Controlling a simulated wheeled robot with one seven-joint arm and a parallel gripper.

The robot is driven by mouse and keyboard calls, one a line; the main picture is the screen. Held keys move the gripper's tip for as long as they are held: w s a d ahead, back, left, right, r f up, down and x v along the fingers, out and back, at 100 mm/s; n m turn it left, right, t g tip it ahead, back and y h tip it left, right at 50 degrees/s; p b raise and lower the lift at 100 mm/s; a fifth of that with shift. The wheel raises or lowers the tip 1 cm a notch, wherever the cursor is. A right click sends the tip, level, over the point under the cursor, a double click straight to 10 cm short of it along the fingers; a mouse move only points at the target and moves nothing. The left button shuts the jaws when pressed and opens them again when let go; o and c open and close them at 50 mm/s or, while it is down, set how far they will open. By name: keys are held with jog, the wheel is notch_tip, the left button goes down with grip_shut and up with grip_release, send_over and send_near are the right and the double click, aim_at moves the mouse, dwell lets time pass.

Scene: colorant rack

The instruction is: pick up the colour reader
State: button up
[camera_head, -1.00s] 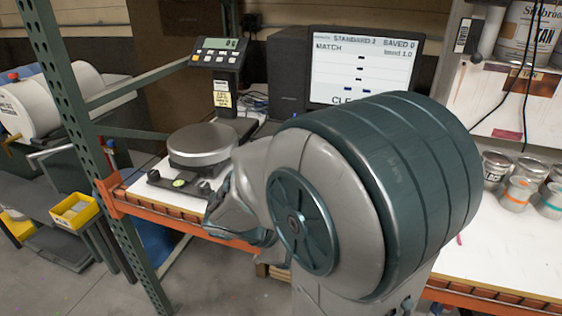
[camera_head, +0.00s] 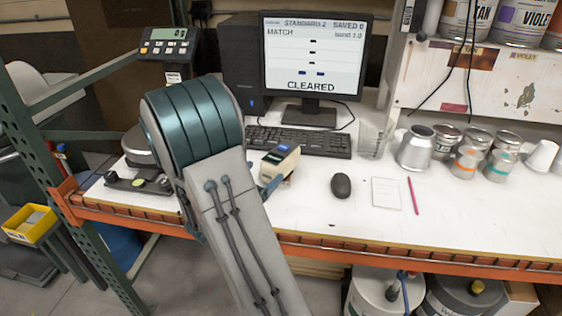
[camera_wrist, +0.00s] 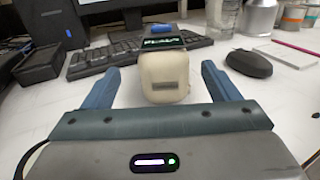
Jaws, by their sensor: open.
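The colour reader (camera_head: 281,161) is a cream block with a dark display and a blue part on top. It stands on the white bench in front of the keyboard, partly hidden by my arm in the head view. In the wrist view the colour reader (camera_wrist: 164,80) is centred ahead, with its rounded end toward me. My gripper (camera_wrist: 157,85) is open, with one blue finger on each side of the reader's near end. I see gaps between both fingers and the reader. In the head view my gripper is mostly hidden behind my arm.
A keyboard (camera_head: 300,141) and monitor (camera_head: 315,65) stand behind the reader. A black mouse (camera_head: 341,185) and a notepad (camera_head: 386,193) lie to its right. Several cans stand farther right. A scale (camera_head: 138,145) is at the left. The bench's front middle is clear.

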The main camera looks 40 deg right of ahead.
aim_at(277, 162)
jog(key=x, duration=0.2)
jog(key=p+x, duration=0.1)
jog(key=x, duration=0.4)
jog(key=shift+s+d+f, duration=0.2)
jog(key=shift+d+f, duration=0.05)
jog(key=shift+f, duration=0.15)
jog(key=shift+c, duration=0.3)
jog(key=shift+r, duration=0.1)
jog(key=c, duration=1.6)
jog(key=shift+r, duration=0.1)
